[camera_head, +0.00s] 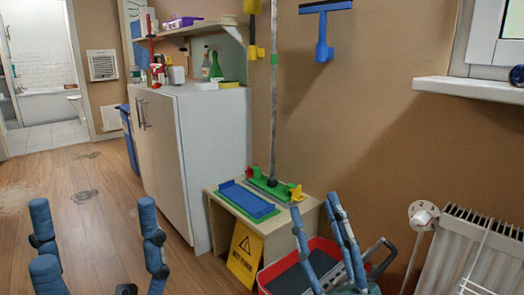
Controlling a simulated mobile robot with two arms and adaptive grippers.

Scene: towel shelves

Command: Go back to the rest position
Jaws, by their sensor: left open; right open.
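My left gripper (94,208) is in the lower left of the head view, its blue padded fingers pointing up and spread wide apart. It is open, with only wooden floor behind the gap. My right gripper (315,206) is at the lower middle right, its blue fingers also pointing up. It is open and I see nothing held in it. Its fingers overlap the red-rimmed bin in the picture; whether they touch it I cannot tell. The lower parts of both grippers are cut off by the bottom edge.
A white cabinet (215,150) stands behind, with bottles on top. A low wooden stand (305,215) holds blue and green mop plates. A yellow sign (245,255) leans at its front. A red-rimmed bin (270,272) and white radiator (455,262) are at right.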

